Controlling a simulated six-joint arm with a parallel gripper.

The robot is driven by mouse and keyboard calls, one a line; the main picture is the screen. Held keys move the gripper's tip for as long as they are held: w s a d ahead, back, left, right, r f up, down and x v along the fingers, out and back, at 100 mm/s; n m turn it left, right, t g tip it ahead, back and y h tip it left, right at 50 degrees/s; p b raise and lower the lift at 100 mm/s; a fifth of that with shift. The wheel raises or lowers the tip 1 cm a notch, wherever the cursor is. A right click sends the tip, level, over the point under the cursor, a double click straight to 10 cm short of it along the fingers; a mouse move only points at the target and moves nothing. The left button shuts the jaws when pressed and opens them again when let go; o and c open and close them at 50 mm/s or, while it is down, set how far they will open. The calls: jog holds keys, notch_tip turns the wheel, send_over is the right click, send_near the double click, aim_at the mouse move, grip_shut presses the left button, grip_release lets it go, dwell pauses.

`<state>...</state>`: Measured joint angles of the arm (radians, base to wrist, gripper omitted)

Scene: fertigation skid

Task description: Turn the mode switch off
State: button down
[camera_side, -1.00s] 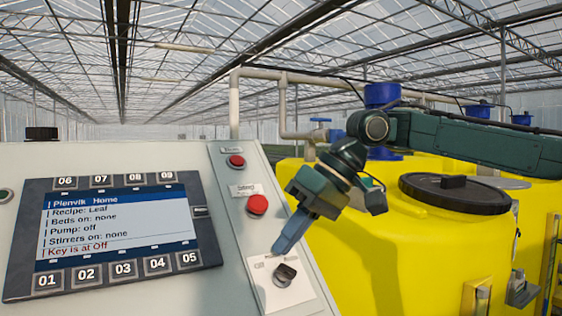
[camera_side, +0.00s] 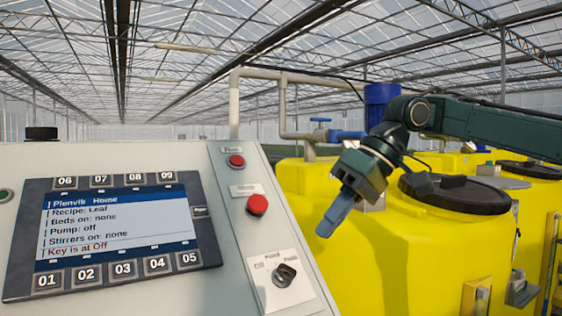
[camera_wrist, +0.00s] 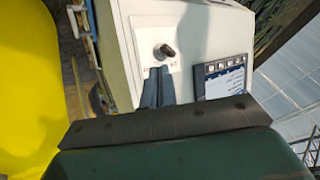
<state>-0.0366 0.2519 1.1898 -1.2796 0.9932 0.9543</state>
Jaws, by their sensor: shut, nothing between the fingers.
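The mode switch (camera_side: 286,275) is a dark knob on a white plate (camera_side: 283,297) at the lower right of the grey control panel. Its small printed labels are hard to read. The display (camera_side: 118,225) reads "Key is at Off". My gripper (camera_side: 326,228) is shut and empty, up and to the right of the switch and apart from it, in front of the yellow tank. In the wrist view the switch (camera_wrist: 165,52) shows beyond the blue fingertips (camera_wrist: 157,72), clear of them.
A red stop button (camera_side: 257,205) and a smaller red button (camera_side: 236,161) sit above the switch on the panel. Numbered keys surround the display. Yellow tanks (camera_side: 385,262) with dark lids stand to the right, with pipes behind.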

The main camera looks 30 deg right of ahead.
jog(key=s+d, duration=0.3)
jog(key=d, duration=0.3)
jog(key=shift+d, duration=0.3)
jog(key=shift+s, duration=0.1)
jog(key=s+d+f+m+t+h, duration=0.1)
jog(key=s+d+f+h, duration=0.1)
jog(key=s+f, duration=0.3)
jog(key=s+d+f+m+h, duration=0.2)
jog(key=s+d+f, duration=0.3)
jog(key=s, duration=0.4)
jog(key=s+d+f+m+t+h, duration=0.1)
jog(key=s+d+f+h, duration=0.1)
jog(key=s+d+f, duration=0.2)
jog(key=s+f, duration=0.2)
jog(key=s, duration=0.2)
jog(key=shift+d+f+m+t+h, duration=0.15)
jog(key=shift+f+m+t+h, duration=0.1)
jog(key=shift+m+t+h, duration=0.05)
